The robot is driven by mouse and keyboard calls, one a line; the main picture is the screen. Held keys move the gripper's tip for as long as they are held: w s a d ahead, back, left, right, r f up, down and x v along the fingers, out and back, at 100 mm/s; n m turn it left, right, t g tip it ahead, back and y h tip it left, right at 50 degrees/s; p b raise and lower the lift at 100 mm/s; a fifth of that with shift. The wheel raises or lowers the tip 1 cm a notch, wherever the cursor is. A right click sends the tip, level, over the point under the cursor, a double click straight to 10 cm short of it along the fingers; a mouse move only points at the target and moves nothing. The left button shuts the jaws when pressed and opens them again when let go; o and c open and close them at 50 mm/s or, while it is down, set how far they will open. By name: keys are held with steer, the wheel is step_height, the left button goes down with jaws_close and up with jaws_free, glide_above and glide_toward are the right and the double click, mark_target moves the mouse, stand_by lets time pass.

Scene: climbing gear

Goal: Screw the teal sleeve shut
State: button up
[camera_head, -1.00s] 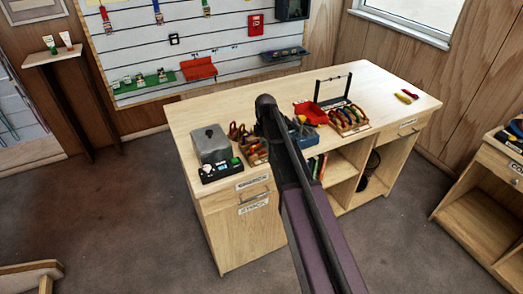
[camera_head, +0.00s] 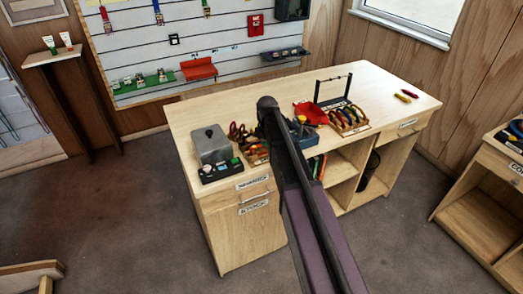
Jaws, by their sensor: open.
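I cannot make out the teal sleeve in the head view; the things on the workbench (camera_head: 370,85) are too small to tell it apart. My dark and purple arm reaches up from the bottom and covers the middle of the bench front. My gripper is not visible, and what lies behind the arm is hidden.
On the bench stand a grey metal box (camera_head: 210,144), a black tray (camera_head: 221,172) of small items, a red bin (camera_head: 310,113), a dark rack (camera_head: 335,92) and a wooden tool holder (camera_head: 349,122). The bench's right part is mostly clear.

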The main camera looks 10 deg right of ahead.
steer(key=shift+s+r+p, duration=0.1)
steer(key=shift+r+p, duration=1.3)
steer(key=shift+r, duration=0.05)
stand_by(0.5)
steer(key=shift+w+a, duration=0.15)
steer(key=shift+w, duration=0.65)
steer(key=shift+f, duration=0.1)
steer(key=shift+f+b, duration=1.35)
steer(key=shift+b, duration=0.1)
steer(key=shift+s+d, duration=0.3)
steer(key=shift+s, duration=0.5)
steer(key=shift+r+p, duration=1.45)
steer(key=shift+w, duration=0.1)
